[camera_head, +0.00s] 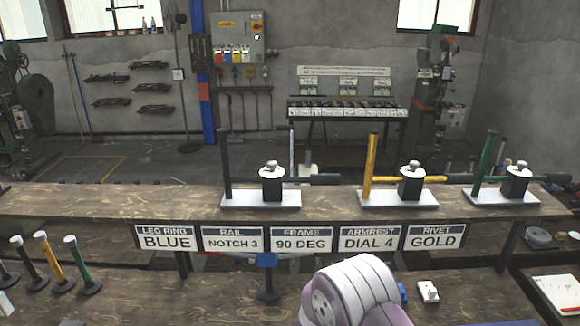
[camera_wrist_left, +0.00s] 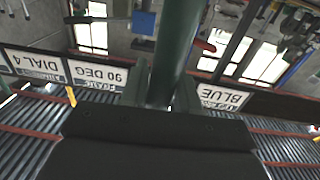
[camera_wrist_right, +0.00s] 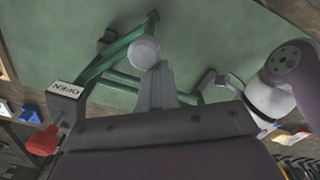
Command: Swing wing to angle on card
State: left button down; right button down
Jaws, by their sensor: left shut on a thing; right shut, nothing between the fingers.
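The card rail reads FRAME 90 DEG on its middle card (camera_head: 303,240); the left wrist view shows this card upside down (camera_wrist_left: 97,75). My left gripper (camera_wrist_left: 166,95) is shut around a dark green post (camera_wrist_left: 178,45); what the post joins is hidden. My right gripper (camera_wrist_right: 160,75) is shut and empty, its tips close to a white round cap (camera_wrist_right: 145,52) on a green bar frame (camera_wrist_right: 115,58). I cannot tell whether they touch, or which bar is the wing. An OPEN tag (camera_wrist_right: 66,90) and a red knob (camera_wrist_right: 42,140) are at its left. Neither gripper shows in the head view.
Three presses with black (camera_head: 225,165), yellow (camera_head: 371,160) and green (camera_head: 487,160) uprights stand on the rear shelf (camera_head: 100,202). Other cards read BLUE (camera_head: 167,239), NOTCH 3, DIAL 4 and GOLD. Several white-topped posts (camera_head: 52,260) stand at front left. My arm covers the front middle.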

jog(key=shift+s+d, duration=0.1)
jog(key=shift+s+d, duration=0.45)
jog(key=shift+s, duration=0.1)
dwell(0.5)
jog(key=shift+s+d, duration=0.6)
jog(key=shift+d, duration=0.05)
